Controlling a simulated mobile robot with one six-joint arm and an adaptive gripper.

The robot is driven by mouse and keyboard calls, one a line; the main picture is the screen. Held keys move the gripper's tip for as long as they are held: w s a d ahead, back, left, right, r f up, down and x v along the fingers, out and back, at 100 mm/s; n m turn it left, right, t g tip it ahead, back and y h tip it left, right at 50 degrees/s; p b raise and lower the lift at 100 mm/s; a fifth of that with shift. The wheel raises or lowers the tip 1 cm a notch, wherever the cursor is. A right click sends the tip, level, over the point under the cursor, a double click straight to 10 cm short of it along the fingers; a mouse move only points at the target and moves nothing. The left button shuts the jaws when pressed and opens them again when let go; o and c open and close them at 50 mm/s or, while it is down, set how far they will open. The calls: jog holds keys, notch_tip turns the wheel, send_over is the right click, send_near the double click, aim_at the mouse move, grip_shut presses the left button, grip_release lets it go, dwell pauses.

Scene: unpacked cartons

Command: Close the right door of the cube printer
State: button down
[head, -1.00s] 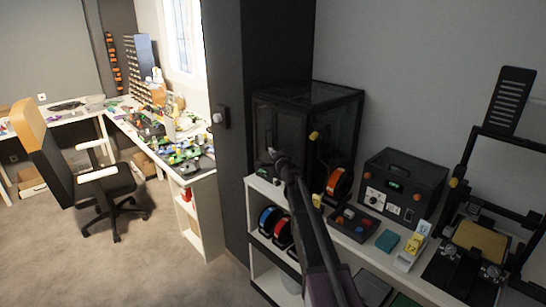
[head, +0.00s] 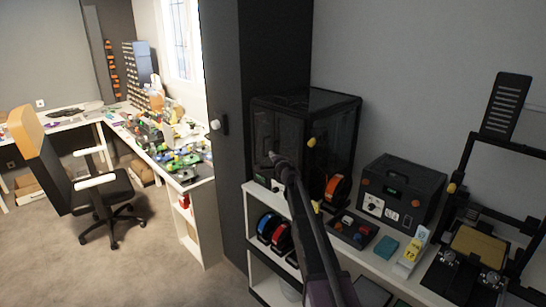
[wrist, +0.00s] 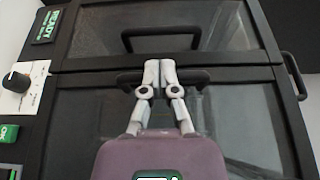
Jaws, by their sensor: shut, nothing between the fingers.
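The cube printer (head: 345,125) is a black enclosure with dark clear panels on the white shelf unit. In the wrist view, turned on its side, its two front doors show, with the left door (wrist: 215,22) above and the right door (wrist: 75,115) below. Each has a black bar handle near the seam. My gripper (wrist: 160,64) is shut and empty, its fingertips over the right door's handle (wrist: 193,76); contact is unclear. The right door looks near its frame, but any small gap is unclear. My gripper (head: 272,157) covers part of the printer front in the head view.
An orange spool (head: 337,190) and a black control box (head: 400,190) stand at the right. A tall dark cabinet (head: 225,60) stands close on the left.

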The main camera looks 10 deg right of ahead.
jog(key=shift+s, duration=0.1)
jog(key=s+a, duration=0.6)
jog(key=s, duration=0.6)
jog(key=shift+s, duration=0.3)
jog(key=s+a+f+n+g+y, duration=0.2)
jog(key=s+a+f+n+g, duration=0.3)
jog(key=s, duration=0.3)
jog(key=s+a+f+n+g+y, duration=0.2)
jog(key=s+a+f+n+g, duration=0.25)
jog(key=s+n, duration=0.3)
jog(key=s+d+f+n+g+h, duration=0.1)
jog(key=s+d+f+g+h, duration=0.1)
jog(key=s, duration=0.5)
jog(key=s+d+f+n+g+h, duration=0.1)
jog(key=s+d+f+g+h, duration=0.1)
jog(key=s, duration=0.5)
jog(key=s+d+f+n+g+h, duration=0.1)
jog(key=s+d+f+g+h, duration=0.2)
jog(key=s, duration=0.5)
notch_tip(320, 180, down, 2)
jog(key=d+g, duration=0.1)
jog(key=d, duration=0.1)
jog(key=shift+d, duration=0.3)
